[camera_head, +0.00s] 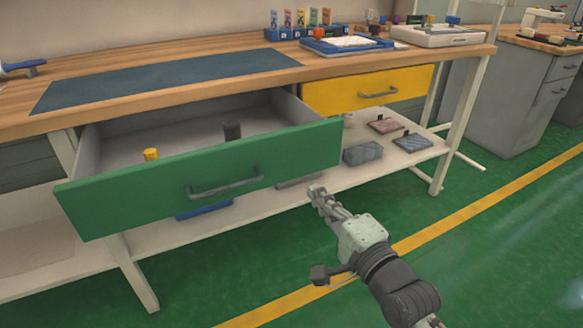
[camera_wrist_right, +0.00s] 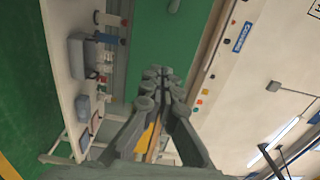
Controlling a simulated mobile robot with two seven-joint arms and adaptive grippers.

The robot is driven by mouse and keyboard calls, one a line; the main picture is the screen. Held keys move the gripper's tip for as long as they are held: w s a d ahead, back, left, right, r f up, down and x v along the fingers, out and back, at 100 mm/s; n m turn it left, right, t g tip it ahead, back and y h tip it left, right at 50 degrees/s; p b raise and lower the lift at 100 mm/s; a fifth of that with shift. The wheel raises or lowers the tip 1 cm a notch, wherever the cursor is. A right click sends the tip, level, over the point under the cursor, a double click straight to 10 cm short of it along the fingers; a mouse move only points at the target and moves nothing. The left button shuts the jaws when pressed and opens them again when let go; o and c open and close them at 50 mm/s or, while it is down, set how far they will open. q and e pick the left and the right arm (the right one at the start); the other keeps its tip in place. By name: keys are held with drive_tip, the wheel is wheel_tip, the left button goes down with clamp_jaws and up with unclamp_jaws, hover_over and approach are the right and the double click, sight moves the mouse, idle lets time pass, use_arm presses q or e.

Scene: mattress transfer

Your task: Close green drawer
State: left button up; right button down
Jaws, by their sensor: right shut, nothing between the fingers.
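The green drawer (camera_head: 130,192) is pulled out from the workbench in the head view. Its grey bar handle (camera_head: 224,188) is on the front panel. A dark cylinder (camera_head: 232,131) and a yellow-topped item (camera_head: 151,154) stand inside it. My left gripper is not in view.
A yellow drawer (camera_head: 368,88) beside the green one is shut. The lower shelf (camera_head: 300,199) holds a grey box (camera_head: 363,153) and flat items. A table leg (camera_head: 459,125) stands at right. The green floor (camera_head: 490,240) in front is clear.

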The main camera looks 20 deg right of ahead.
sight(288, 160)
drive_tip(key=w, duration=0.9)
drive_tip(key=shift+a, duration=0.2)
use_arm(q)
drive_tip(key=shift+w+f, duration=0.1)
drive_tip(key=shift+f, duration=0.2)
use_arm(e)
drive_tip(key=shift+w, duration=0.4)
drive_tip(key=shift+w, duration=0.1)
drive_tip(key=shift+w, duration=0.3)
drive_tip(key=w+p, duration=0.1)
drive_tip(key=w, duration=0.9)
drive_tip(key=shift+w+a+r+p, duration=0.15)
drive_tip(key=shift+w+a+p, duration=0.05)
drive_tip(key=shift+w+p, duration=0.2)
drive_tip(key=w+b, duration=0.1)
drive_tip(key=w, duration=0.5)
drive_tip(key=shift+w+a, duration=0.15)
drive_tip(key=shift+w, duration=0.1)
drive_tip(key=w, duration=0.2)
drive_tip(key=w+b, duration=0.1)
drive_tip(key=w, duration=0.2)
drive_tip(key=shift+w+f, duration=0.2)
drive_tip(key=shift+w, duration=0.05)
drive_tip(key=shift+w+b, duration=0.3)
drive_tip(key=shift+w, duration=0.2)
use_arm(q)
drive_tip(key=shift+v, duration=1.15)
use_arm(e)
drive_tip(key=shift+w+r, duration=0.1)
drive_tip(key=shift+r, duration=0.15)
